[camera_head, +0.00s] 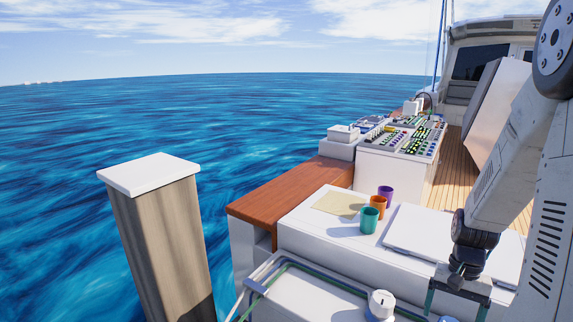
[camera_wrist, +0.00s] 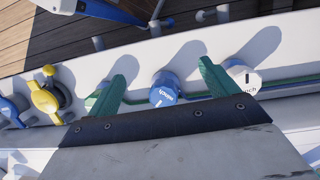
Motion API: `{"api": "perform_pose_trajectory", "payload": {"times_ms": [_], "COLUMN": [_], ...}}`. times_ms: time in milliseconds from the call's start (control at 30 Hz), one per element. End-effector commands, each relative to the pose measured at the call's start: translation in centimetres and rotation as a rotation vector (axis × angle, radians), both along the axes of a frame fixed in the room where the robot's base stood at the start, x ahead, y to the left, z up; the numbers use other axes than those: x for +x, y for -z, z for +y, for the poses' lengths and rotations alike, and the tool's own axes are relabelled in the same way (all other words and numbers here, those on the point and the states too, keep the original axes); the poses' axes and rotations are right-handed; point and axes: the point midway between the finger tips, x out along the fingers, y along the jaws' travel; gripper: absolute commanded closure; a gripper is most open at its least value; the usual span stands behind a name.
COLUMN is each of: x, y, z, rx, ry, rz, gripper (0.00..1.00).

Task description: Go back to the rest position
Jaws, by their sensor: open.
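My gripper (camera_head: 457,308) hangs from the arm at the lower right of the head view, over the near white panel. Its two green fingers are apart with nothing between their tips that I can see held. In the wrist view my gripper (camera_wrist: 166,75) points at a row of knobs. A blue knob (camera_wrist: 163,90) with lettering shows in the gap between the fingers; I cannot tell how far below them it is. A white knob (camera_wrist: 241,80) with lettering is just right of the right finger. Another knob is partly hidden behind the left finger.
A yellow valve handle (camera_wrist: 47,98) is at the left. An orange cup (camera_head: 378,204), a purple cup (camera_head: 386,192) and a teal cup (camera_head: 369,220) stand on a white top beside a paper sheet (camera_head: 339,204). A control console (camera_head: 400,155) is behind. A wooden post (camera_head: 160,245) stands left.

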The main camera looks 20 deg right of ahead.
Motion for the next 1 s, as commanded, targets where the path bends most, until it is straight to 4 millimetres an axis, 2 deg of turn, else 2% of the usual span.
{"api": "perform_pose_trajectory", "payload": {"times_ms": [33, 200, 367, 500, 700, 800, 1000], "x": [0.1, -0.7, -2.3, -4.2, -7.2, -8.0, -8.6], "y": [-1.9, -7.8, -12.6, -16.0, -19.6, -20.8, -22.3], "z": [1.4, 6.6, 11.4, 15.2, 19.5, 20.9, 22.5], "rx": [0.000, 0.007, -0.001, -0.020, -0.066, -0.093, -0.119], "ry": [-0.048, -0.218, -0.380, -0.518, -0.695, -0.758, -0.837], "rz": [-0.006, -0.017, -0.046, -0.090, -0.194, -0.260, -0.347], "gripper": [0.14, 0.14, 0.14, 0.14, 0.14, 0.14, 0.14]}}
